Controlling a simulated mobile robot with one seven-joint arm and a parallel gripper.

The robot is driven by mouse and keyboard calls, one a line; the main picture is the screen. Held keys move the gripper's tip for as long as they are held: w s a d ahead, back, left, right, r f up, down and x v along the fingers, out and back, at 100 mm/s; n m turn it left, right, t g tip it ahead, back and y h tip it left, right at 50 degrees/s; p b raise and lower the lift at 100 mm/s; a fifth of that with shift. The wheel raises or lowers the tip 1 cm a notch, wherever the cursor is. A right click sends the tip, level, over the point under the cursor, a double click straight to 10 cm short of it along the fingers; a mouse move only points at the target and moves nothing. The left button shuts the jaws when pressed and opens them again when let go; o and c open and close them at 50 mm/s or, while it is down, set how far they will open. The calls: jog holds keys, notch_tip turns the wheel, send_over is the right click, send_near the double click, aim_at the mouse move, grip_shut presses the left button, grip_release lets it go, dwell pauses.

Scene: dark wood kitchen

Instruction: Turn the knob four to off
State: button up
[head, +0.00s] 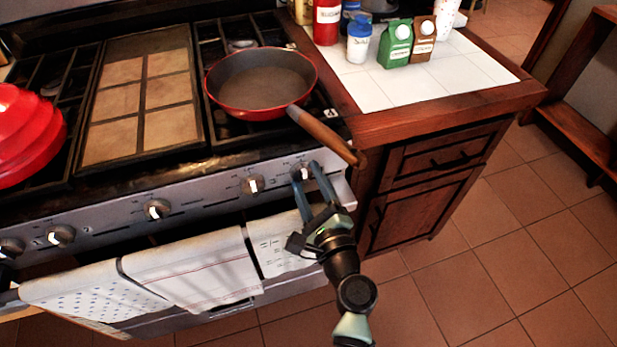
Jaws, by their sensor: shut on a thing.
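The stove's front panel (205,192) carries a row of round knobs. My gripper (306,170) reaches up to the rightmost knob (302,174), with one blue-grey finger on each side of it, and is shut on that knob. The fingers partly hide the knob, so its exact angle is hard to tell. The knob to its left (252,185) is free, as is another (157,209) further left. More knobs stand at the far left, including one (60,236). No label clearly shows which knob is number four.
A red pan (262,108) sits on the right burner, its wooden handle (325,135) jutting over the front edge above my gripper. A red ribbed pot (25,135) stands at left. Towels (190,270) hang below the panel. The floor (480,270) at right is clear.

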jog(key=shift+f+m, duration=0.1)
jog(key=shift+m, duration=0.3)
jog(key=o, duration=1.4)
jog(key=v, duration=1.3)
